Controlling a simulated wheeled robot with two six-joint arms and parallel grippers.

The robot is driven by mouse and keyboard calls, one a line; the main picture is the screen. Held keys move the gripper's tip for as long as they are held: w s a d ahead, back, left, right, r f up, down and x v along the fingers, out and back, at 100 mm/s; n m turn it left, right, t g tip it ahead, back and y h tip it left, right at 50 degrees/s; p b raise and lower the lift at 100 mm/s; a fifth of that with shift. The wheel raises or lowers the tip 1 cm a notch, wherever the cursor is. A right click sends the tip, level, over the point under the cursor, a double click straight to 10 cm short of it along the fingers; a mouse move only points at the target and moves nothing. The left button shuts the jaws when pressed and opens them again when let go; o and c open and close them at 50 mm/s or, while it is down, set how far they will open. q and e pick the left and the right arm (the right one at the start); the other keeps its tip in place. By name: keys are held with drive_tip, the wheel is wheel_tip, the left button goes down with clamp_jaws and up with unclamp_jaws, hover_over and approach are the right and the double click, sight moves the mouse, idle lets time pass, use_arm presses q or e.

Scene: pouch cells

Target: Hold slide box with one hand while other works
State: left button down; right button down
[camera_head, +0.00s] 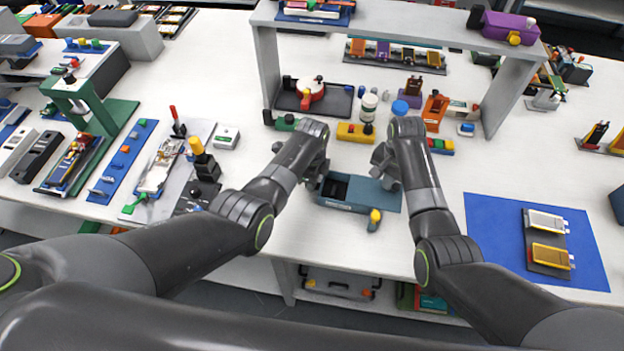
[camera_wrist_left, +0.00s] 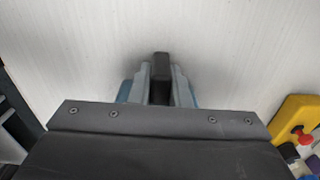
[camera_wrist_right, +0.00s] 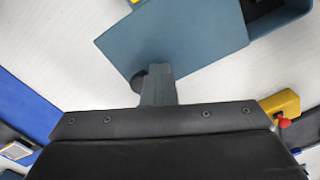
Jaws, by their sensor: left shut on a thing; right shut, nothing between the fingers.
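The slide box (camera_head: 376,197) is a blue-grey box near the front middle of the table, with a dark open compartment on its left and a flat blue cover on its right. My left gripper (camera_head: 317,178) is shut at the box's left end. In the left wrist view its fingers (camera_wrist_left: 160,82) close around a dark piece, with blue edges of the box on both sides. My right gripper (camera_head: 386,168) is shut and empty by the cover's far right side. In the right wrist view its fingertips (camera_wrist_right: 158,82) are at the edge of the cover (camera_wrist_right: 175,42); contact is unclear.
A white shelf frame (camera_head: 400,37) spans the back. A blue mat (camera_head: 488,227) with two pouch cells lies right, and fixtures crowd the left. Bare table lies between box and mat.

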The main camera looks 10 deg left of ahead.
drive_tip(key=shift+s+d, duration=0.1)
drive_tip(key=shift+d, duration=1.35)
drive_tip(key=shift+s+d, duration=0.2)
drive_tip(key=shift+d, duration=0.95)
drive_tip(key=shift+r, duration=0.1)
drive_tip(key=shift+w+a+r, duration=0.1)
drive_tip(key=shift+a+r, duration=0.15)
drive_tip(key=shift+r, duration=0.7)
drive_tip(key=shift+s+a+r, duration=0.1)
drive_tip(key=shift+a+r, duration=0.2)
drive_tip(key=shift+r, duration=0.7)
drive_tip(key=shift+w+a+r, duration=0.1)
drive_tip(key=shift+a+r, duration=0.15)
drive_tip(key=shift+r, duration=0.7)
use_arm(q)
drive_tip(key=c, duration=1.3)
unclamp_jaws()
drive_tip(key=shift+r, duration=0.15)
